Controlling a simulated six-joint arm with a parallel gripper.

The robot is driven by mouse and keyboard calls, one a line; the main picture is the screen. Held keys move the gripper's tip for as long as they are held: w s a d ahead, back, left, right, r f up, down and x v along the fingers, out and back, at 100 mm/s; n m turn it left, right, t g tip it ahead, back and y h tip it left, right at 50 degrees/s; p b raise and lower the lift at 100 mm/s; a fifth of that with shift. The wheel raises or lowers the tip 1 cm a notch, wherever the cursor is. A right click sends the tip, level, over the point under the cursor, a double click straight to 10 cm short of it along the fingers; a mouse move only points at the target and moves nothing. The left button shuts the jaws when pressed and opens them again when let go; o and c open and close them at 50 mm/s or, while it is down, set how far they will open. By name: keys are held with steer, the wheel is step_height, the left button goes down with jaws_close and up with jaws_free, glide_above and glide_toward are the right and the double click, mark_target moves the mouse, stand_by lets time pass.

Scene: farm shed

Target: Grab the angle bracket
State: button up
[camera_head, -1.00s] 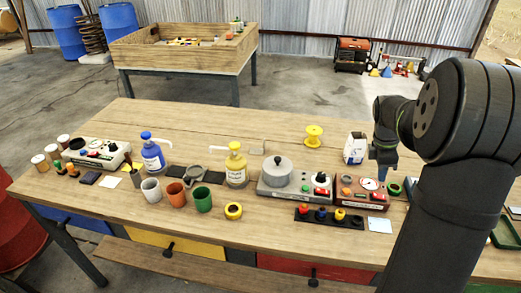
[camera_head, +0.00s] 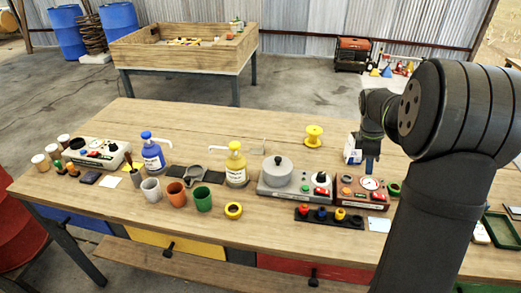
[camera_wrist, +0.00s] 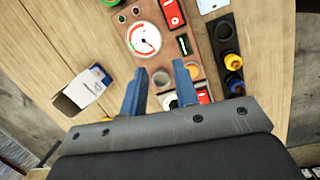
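Cups, bottles and a button strip (camera_head: 328,216) line the front. The back left of the bench is clear.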

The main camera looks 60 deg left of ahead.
steer(key=s+a+r+m+t+y, duration=0.1)
steer(key=s+a+m, duration=0.25)
steer(key=a, duration=0.55)
steer(key=s+a+r+m+y, duration=0.15)
steer(key=a+m, duration=0.25)
steer(key=a, duration=0.5)
steer(key=m+y, duration=0.2)
steer(key=m, duration=0.6)
glide_above(264, 152)
steer(key=f, duration=0.9)
steer(key=shift+s+d, duration=0.2)
steer(key=shift+s, duration=0.2)
steer(key=shift+x, duration=2.9)
steer(key=shift+d, duration=0.15)
jaws_close()
